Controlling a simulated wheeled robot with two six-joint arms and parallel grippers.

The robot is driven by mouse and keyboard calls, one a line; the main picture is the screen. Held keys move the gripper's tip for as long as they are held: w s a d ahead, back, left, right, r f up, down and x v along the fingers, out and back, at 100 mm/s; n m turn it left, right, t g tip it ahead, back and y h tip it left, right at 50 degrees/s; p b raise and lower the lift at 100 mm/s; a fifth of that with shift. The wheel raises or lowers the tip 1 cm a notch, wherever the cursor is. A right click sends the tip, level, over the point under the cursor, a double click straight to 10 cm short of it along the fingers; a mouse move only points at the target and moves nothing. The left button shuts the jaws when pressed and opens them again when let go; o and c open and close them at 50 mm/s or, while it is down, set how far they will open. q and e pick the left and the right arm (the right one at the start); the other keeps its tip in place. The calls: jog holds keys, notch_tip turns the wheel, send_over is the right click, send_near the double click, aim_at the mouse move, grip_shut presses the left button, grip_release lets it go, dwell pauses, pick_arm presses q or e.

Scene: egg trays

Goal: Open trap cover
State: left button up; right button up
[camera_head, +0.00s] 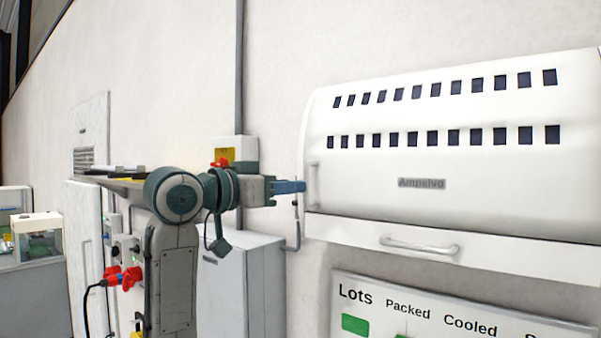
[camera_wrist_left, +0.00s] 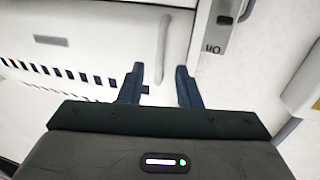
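The trap cover (camera_head: 450,108) is the white curved front of the wall box labelled Ampelvo, and it looks shut. It has two rows of dark slots and a long bar handle (camera_head: 420,246) along its lower lip. A slim upright handle (camera_head: 312,186) is at its left end. My left gripper (camera_head: 300,187) is just left of that end, pointing right. In the left wrist view the gripper (camera_wrist_left: 160,72) has its fingers apart with nothing between them. A pale bar handle (camera_wrist_left: 163,50) shows just beyond the fingertips, apart from them as far as I can tell. My right gripper is not in view.
A sign board (camera_head: 440,310) reading Lots, Packed, Cooled hangs below the box. A grey cabinet (camera_head: 240,280) stands behind my left arm. A yellow and red switch box (camera_head: 237,152) and a vertical conduit (camera_head: 239,60) are on the wall. The wall above is bare.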

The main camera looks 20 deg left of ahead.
pick_arm(q)
jog(key=shift+p+x, duration=0.65)
jog(key=shift+x, duration=1.2)
grip_shut()
